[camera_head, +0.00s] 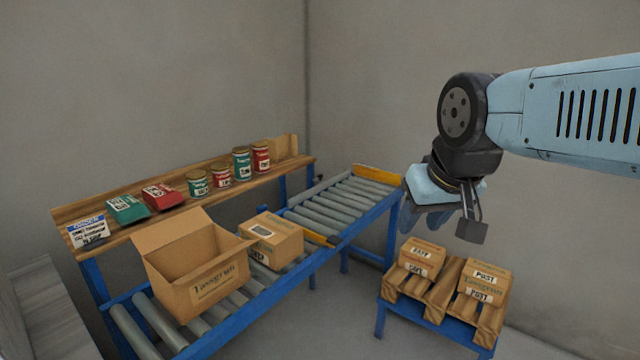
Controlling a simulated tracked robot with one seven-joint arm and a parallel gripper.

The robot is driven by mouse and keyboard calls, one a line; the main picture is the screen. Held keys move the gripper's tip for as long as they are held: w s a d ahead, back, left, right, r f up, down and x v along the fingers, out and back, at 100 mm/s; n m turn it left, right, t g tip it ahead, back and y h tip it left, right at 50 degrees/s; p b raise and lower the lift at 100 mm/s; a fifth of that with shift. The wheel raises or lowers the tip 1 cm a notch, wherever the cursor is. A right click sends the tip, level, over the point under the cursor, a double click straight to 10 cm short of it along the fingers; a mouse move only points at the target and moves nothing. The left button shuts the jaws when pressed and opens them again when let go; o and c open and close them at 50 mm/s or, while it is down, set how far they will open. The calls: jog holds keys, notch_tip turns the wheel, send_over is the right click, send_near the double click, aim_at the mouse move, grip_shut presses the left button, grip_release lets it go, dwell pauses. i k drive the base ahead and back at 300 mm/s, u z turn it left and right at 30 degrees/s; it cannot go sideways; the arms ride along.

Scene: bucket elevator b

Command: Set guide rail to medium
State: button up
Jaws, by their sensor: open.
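No part labelled as a guide rail can be made out. A yellow-orange bar (378,174) crosses the far end of the roller conveyor (345,205). A second, thinner orange bar (320,239) lies across the rollers beside the closed carton; I cannot tell whether either is the guide rail. No size marks or settings are readable on them. My gripper (452,222) hangs in the air at the right, pointing down, open and empty. In the picture it is right of the conveyor's far end, apart from both bars.
An open carton (205,285) and a closed carton (273,243) sit on the near conveyor. A wooden shelf (290,172) behind holds several cans and packets. A low blue stand (440,318) with small labelled boxes is below my gripper. Grey walls close the back.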

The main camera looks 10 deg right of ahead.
aim_at(324, 184)
jog(key=u, duration=0.1)
jog(key=i, duration=2.1)
jog(key=z, duration=0.2)
